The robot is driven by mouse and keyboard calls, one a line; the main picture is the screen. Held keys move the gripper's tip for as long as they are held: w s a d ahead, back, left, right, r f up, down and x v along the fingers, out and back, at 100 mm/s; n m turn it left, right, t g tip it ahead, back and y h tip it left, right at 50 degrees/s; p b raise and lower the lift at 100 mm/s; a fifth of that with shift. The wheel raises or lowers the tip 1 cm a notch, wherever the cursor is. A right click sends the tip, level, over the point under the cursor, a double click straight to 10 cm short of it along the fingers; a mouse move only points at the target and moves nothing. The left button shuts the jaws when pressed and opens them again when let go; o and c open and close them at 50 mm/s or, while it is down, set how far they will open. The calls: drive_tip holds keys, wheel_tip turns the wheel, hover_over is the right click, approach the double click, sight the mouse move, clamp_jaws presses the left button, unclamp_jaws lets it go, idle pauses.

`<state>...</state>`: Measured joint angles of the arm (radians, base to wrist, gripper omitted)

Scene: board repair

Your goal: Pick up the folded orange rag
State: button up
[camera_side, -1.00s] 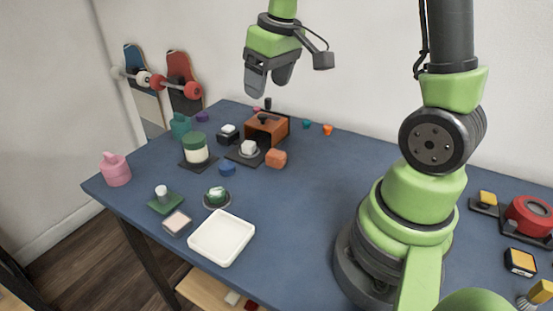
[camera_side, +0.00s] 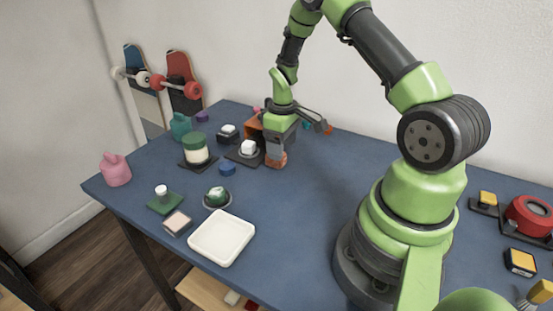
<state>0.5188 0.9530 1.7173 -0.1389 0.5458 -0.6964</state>
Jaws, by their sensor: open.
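The folded orange rag (camera_side: 276,160) lies on the blue table towards the back middle. Only a part of it shows below and between the fingers. My gripper (camera_side: 277,162) points down over the rag, with its dark fingers beside it. The jaws are open. Whether the fingers touch the rag cannot be told from this view.
A white tray (camera_side: 222,238) sits at the front. The table right of the rag is clear.

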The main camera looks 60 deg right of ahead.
wheel_tip(320, 180, down, 4)
drive_tip(key=shift+r, duration=0.1)
drive_tip(key=shift+d, duration=0.1)
drive_tip(key=c, duration=1)
drive_tip(key=shift+r, duration=0.1)
wheel_tip(320, 180, up, 10)
drive_tip(key=shift+f, duration=0.1)
